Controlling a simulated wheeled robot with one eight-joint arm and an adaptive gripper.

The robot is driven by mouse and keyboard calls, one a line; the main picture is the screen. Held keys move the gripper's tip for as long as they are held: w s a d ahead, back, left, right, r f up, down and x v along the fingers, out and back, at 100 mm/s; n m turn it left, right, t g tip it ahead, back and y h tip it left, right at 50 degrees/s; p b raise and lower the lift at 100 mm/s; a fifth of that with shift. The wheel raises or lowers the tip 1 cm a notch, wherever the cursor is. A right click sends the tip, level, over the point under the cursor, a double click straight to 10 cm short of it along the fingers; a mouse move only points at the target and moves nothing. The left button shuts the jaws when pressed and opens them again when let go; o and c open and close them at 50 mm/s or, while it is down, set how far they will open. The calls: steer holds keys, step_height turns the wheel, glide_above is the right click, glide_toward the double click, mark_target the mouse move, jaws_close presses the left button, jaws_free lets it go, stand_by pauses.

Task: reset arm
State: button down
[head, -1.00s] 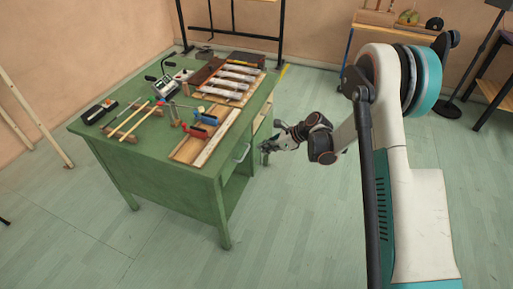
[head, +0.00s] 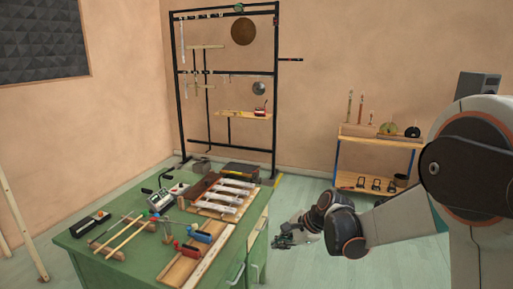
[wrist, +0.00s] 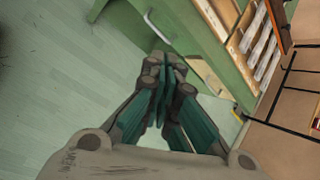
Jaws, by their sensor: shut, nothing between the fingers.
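My gripper (head: 284,241) is beside the right side of the green desk, at the end of my bent arm. In the wrist view my gripper (wrist: 166,72) has its fingers closed together with nothing between them. The green desk (head: 85,264) stands at the lower left of the head view. Its drawer side and a handle (wrist: 157,27) show near the fingertips in the wrist view, and I cannot tell how close they are.
The desktop bears metal tubes on a wooden frame (head: 213,205), red and blue clamps (head: 190,249), sticks and a small meter device (head: 160,200). A black rack (head: 181,110) with a gong (head: 244,31) stands behind. A wooden shelf (head: 372,141) stands at the right. Floor between desk and shelf is clear.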

steer(key=s+d+r+n+t+h, duration=0.1)
steer(key=s+d+r+n, duration=0.3)
steer(key=s, duration=0.3)
steer(key=s+d+r+n+h, duration=0.2)
steer(key=s+r+n, duration=0.1)
steer(key=s+r, duration=0.4)
steer(key=s+d+n+t+h, duration=0.1)
steer(key=s+d+n, duration=0.2)
steer(key=s, duration=0.5)
steer(key=s+d+n+h, duration=0.2)
steer(key=s+n, duration=0.3)
steer(key=s, duration=0.3)
steer(key=shift+s+d+r+n+t, duration=0.2)
steer(key=shift+d+n+t, duration=0.2)
steer(key=shift+d, duration=0.2)
